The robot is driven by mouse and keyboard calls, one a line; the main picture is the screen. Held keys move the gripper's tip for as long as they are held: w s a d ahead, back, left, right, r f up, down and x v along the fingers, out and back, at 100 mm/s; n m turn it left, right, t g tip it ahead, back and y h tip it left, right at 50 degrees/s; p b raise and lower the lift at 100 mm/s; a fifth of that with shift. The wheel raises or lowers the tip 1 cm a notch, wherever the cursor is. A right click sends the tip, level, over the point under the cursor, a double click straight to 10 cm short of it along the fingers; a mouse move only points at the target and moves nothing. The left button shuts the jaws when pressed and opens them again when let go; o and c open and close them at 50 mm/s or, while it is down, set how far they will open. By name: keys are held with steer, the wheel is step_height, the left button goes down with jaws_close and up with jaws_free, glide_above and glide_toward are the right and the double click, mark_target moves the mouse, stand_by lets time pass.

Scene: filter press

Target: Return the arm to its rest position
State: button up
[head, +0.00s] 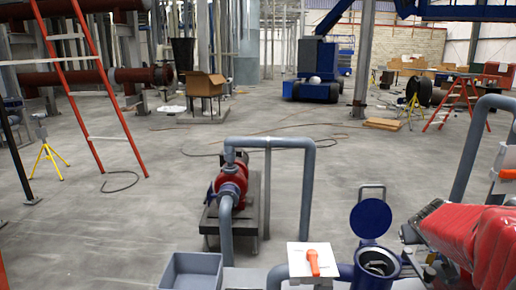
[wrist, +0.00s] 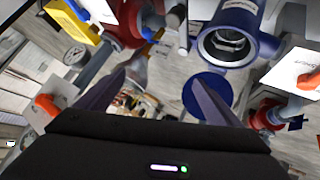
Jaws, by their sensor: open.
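My gripper (wrist: 157,85) shows in the wrist view with its two dark fingers spread apart and nothing visible between them. I cannot make it out for sure in the head view. An open blue housing (wrist: 228,35) lies ahead of the fingers in the wrist view, towards the upper right. Its round blue lid (wrist: 207,95) shows partly behind the right finger. In the head view the same housing (head: 378,266) stands at the bottom with its lid (head: 371,218) swung up.
A white plate with an orange handle (head: 313,262), a grey tray (head: 190,271) and grey pipes crowd the front. A red pump (head: 232,180) stands behind them. A bulky red object (head: 475,240) fills the lower right. Open floor (head: 400,165) lies beyond.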

steer(key=s+a+n+g+y, duration=0.1)
steer(key=s+a+y, duration=0.2)
steer(key=s+a, duration=0.9)
steer(key=s+a+f+n+g+y, duration=0.1)
steer(key=s+a+y, duration=0.2)
steer(key=s+a, duration=0.9)
steer(key=a, duration=0.7)
steer(key=shift+s+a+n+y, duration=0.15)
steer(key=shift+n+y, duration=0.15)
steer(key=shift+o, duration=0.2)
steer(key=shift+f, duration=0.1)
